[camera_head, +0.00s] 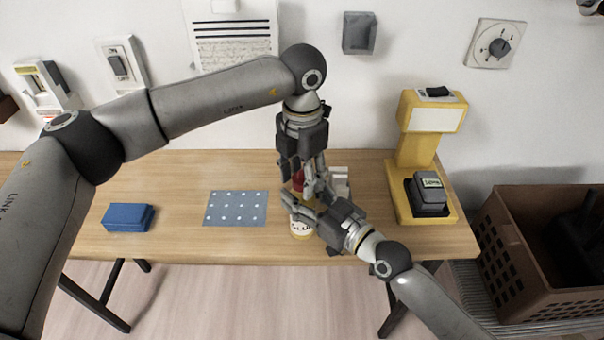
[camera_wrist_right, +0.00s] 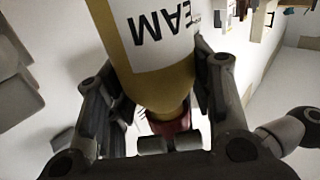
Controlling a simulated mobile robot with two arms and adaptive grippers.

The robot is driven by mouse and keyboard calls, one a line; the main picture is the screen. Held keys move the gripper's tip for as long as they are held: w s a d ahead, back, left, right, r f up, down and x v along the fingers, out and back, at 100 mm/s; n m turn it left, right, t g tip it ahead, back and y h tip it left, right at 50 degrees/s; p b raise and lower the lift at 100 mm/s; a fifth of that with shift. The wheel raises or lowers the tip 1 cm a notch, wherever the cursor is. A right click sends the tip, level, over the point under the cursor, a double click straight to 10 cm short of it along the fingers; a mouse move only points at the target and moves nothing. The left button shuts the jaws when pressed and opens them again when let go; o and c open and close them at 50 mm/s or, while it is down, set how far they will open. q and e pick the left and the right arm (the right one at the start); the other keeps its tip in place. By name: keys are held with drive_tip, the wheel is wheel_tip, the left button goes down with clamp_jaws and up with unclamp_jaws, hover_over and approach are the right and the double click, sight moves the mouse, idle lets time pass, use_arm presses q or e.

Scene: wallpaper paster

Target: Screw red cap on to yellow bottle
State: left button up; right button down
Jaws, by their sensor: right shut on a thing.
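The yellow bottle (camera_head: 300,229) is near the table's front edge, its upper part hidden by my grippers; whether it touches the table is unclear. In the right wrist view the bottle (camera_wrist_right: 150,50) fills the top, with a white label. The red cap (camera_head: 298,180) is at the bottle's neck end and also shows in the right wrist view (camera_wrist_right: 172,126); how far it is seated is unclear. My right gripper (camera_head: 300,205) is shut on the bottle, fingers on both sides. My left gripper (camera_head: 302,178) points down from above, fingers around the cap; whether they grip it is unclear.
A blue block (camera_head: 128,217) and a blue dotted mat (camera_head: 236,208) lie on the wooden table (camera_head: 175,190), left of the bottle. A yellow machine (camera_head: 416,150) stands at the right end. A brown crate (camera_head: 545,270) is beside the table. A white object (camera_head: 340,178) is behind the grippers.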

use_arm(q)
drive_tip(key=shift+o, duration=0.7)
wheel_tip(320, 180, up, 12)
use_arm(e)
drive_tip(key=c, duration=0.6)
unclamp_jaws()
drive_tip(key=v, duration=1.2)
